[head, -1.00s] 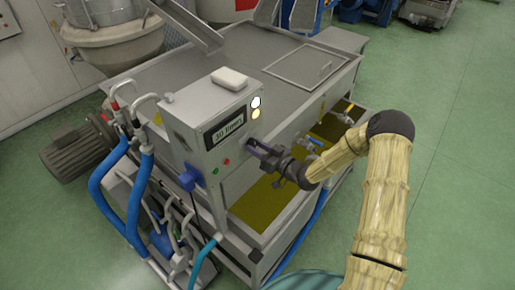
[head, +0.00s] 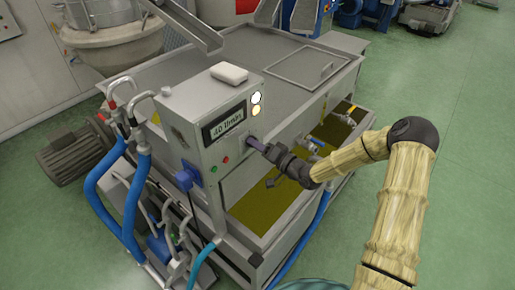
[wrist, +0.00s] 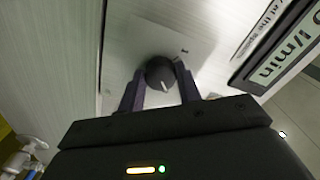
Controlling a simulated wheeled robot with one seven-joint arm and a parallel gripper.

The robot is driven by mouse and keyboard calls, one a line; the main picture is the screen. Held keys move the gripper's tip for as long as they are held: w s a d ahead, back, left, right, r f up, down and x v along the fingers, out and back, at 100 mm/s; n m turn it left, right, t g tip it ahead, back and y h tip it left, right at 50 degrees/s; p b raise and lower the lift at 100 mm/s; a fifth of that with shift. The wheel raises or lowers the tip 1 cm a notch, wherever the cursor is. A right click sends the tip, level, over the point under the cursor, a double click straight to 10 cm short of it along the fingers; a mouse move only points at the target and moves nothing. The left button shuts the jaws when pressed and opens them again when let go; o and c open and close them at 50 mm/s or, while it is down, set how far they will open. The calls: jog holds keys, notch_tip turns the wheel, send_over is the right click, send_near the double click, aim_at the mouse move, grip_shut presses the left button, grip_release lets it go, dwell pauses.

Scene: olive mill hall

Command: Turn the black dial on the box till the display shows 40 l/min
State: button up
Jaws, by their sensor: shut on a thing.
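The grey metal box (head: 190,138) stands on the machine's near end. Its display (head: 224,124) reads 40 l/min in the head view; in the wrist view only the end of the display (wrist: 284,58) shows, upside down. The black dial (wrist: 160,73) is a round knob with a white pointer line, on the box's front panel. My gripper (head: 254,143) is at the panel, right of and below the display. In the wrist view my gripper (wrist: 160,88) has one finger on each side of the dial and is shut on it. In the head view the gripper hides the dial.
Red and green buttons (head: 226,160) sit left of my gripper, and two lit lamps (head: 256,98) above it. A white block (head: 229,73) lies on the box top. Below is an open trough of yellow-green oil (head: 262,207) with valves. Blue hoses (head: 105,190) run at left. Green floor at right is free.

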jog(key=shift+m, duration=1.4)
jog(key=o, duration=1)
jog(key=b+v, duration=0.5)
jog(key=v, duration=1.2)
jog(key=shift+d, duration=0.2)
jog(key=shift+s, duration=0.15)
